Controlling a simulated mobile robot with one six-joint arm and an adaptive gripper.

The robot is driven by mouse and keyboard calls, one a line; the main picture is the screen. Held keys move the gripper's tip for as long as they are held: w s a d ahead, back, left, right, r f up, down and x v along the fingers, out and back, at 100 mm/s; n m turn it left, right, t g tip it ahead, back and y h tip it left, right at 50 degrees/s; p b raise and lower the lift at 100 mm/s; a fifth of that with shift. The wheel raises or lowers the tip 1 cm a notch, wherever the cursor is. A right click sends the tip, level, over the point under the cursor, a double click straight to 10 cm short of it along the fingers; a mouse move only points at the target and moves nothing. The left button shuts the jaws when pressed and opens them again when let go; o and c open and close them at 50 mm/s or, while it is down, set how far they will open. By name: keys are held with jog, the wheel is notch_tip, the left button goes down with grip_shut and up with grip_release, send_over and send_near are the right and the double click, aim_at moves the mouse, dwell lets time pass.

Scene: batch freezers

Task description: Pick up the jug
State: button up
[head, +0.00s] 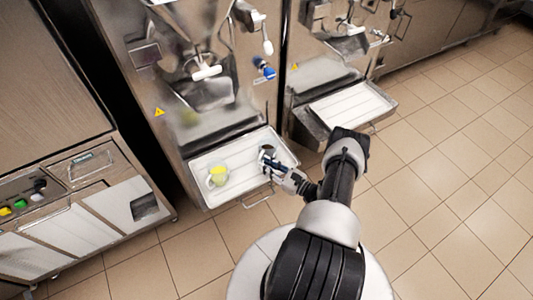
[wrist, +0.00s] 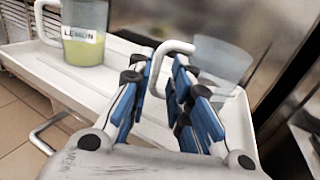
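A clear jug (wrist: 222,65) with a white handle (wrist: 172,48) stands on the white tray just ahead of my gripper in the wrist view. My gripper (wrist: 158,82) is open, its blue-padded fingers apart with the handle between them. I cannot tell whether either finger touches it. A second jug (wrist: 85,32), labelled LEMON and part filled with yellow-green liquid, stands to the left on the tray, its handle facing left. The lemon jug also shows in the head view (head: 217,177). There my gripper (head: 268,160) is over the tray's right part and largely hides the clear jug.
The white tray (head: 232,195) sits at the front of a steel batch freezer (head: 205,130) with a wire handle (head: 258,200) below. A second freezer with an empty tray (head: 352,105) stands to the right. A steel cabinet (head: 75,215) is at left. Tiled floor (head: 450,180) is clear at right.

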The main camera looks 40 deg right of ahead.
jog(key=w, duration=0.2)
jog(key=w+a, duration=0.1)
jog(key=shift+w+f+b, duration=0.25)
jog(key=shift+w+b, duration=0.15)
jog(key=shift+c, duration=0.5)
grip_shut()
jog(key=shift+d, duration=0.1)
